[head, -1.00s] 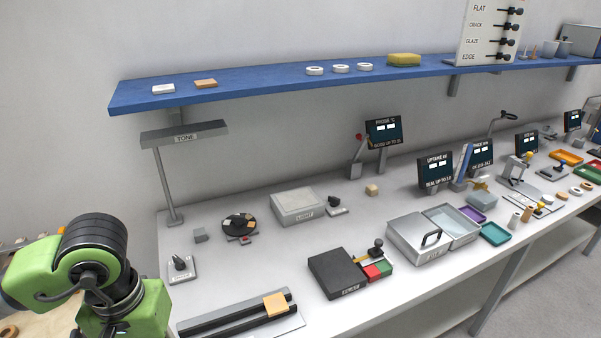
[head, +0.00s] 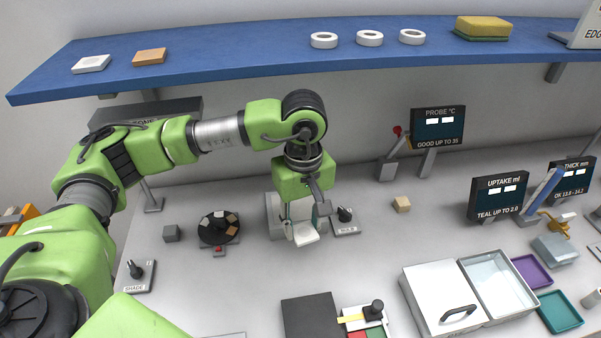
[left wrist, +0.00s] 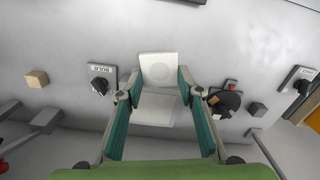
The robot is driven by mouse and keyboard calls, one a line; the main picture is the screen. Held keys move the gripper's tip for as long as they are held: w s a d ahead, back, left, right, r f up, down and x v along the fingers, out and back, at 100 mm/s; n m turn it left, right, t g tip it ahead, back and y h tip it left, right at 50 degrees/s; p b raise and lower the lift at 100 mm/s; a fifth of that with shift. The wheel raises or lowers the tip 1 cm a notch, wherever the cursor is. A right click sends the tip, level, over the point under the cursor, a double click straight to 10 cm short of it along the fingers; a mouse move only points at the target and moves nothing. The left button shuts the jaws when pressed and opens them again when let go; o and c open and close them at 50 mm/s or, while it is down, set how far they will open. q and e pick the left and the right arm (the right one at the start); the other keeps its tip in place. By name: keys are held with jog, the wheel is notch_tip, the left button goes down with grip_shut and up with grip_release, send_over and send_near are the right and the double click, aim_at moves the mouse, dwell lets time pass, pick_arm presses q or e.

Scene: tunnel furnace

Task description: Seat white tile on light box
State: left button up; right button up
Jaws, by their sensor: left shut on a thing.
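My left gripper (head: 303,222) is shut on a small white tile (head: 307,234) at the workbench, in front of the light box. The light box (head: 274,212) is a pale, low box largely hidden behind my gripper and wrist. A pale surface (left wrist: 156,109) beyond the fingers appears to be part of it. I cannot tell whether the tile touches the box. My right gripper is not in view.
The bulb switch (head: 345,220) stands close right of the light box; a dark sample wheel (head: 219,228) is to its left. A blue shelf (head: 230,62) overhangs the bench, holding another white tile (head: 90,64).

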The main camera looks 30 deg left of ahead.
pick_arm(q)
jog(key=w+a+n, duration=0.2)
jog(key=w+n, duration=0.1)
jog(key=n, duration=0.1)
jog(key=w+a+n+p, duration=0.1)
jog(key=w+a+n, duration=0.2)
jog(key=n, duration=0.2)
jog(key=w+a+n, duration=0.2)
jog(key=w+n, duration=0.2)
jog(key=n, duration=0.1)
jog(key=shift+a+f, duration=0.15)
jog(key=shift+a, duration=0.1)
jog(key=shift+w+a+n, duration=0.3)
jog(key=shift+a+n, duration=0.15)
jog(key=shift+n, duration=0.15)
jog(key=shift+w+f, duration=0.1)
jog(key=shift+f, duration=0.2)
jog(key=shift+f+b, duration=0.3)
jog(key=shift+f, duration=0.25)
jog(key=shift+f+b, duration=0.5)
jog(key=shift+f, duration=0.5)
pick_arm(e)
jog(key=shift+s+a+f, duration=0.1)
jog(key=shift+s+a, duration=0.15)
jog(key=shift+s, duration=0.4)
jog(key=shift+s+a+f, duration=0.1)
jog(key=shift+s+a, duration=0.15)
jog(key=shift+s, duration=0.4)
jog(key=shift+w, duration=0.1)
